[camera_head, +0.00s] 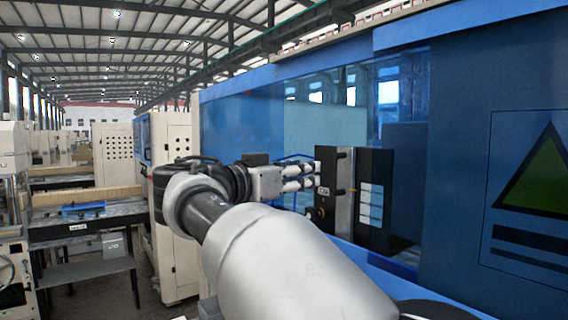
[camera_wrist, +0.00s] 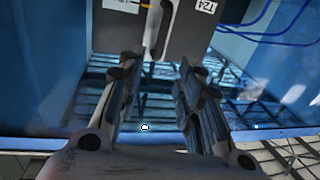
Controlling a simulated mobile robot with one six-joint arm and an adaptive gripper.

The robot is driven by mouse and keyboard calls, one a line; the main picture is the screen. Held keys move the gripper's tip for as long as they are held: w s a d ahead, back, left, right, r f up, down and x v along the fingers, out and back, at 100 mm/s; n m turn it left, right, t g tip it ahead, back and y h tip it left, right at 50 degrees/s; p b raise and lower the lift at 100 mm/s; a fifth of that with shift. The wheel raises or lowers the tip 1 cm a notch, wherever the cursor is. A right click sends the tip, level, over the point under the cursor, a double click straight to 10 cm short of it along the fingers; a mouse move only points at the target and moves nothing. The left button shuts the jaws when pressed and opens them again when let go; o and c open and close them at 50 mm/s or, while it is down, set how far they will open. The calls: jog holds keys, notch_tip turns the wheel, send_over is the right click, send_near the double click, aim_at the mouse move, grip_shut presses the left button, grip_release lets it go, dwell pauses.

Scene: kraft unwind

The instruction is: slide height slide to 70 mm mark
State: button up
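A dark upright unit (camera_head: 374,195) with a pale metal front strip stands at the blue machine's opening in the head view. It carries a small label reading like T24 and dark knobs on its left side. In the wrist view its grey face (camera_wrist: 187,38) shows at the top, with the label upside down and a pale rounded bar (camera_wrist: 158,28) in front. I cannot tell for sure which part is the height slide, and no 70 mm mark is readable. My gripper (camera_head: 316,177) is beside the unit's left side; in the wrist view its fingers (camera_wrist: 158,62) are apart, with nothing between them.
The blue machine wall (camera_head: 460,180) with a triangle sign closes off the right. Blue cables (camera_wrist: 270,30) hang at the upper right in the wrist view. A grey bench (camera_head: 85,228) and beige cabinets stand at left. A ledge runs below the unit.

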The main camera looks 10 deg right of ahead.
aim_at(332, 167)
jog(key=p+x, duration=0.3)
jog(key=x, duration=0.8)
jog(key=shift+w+d, duration=0.1)
jog(key=shift+c, duration=0.4)
grip_shut()
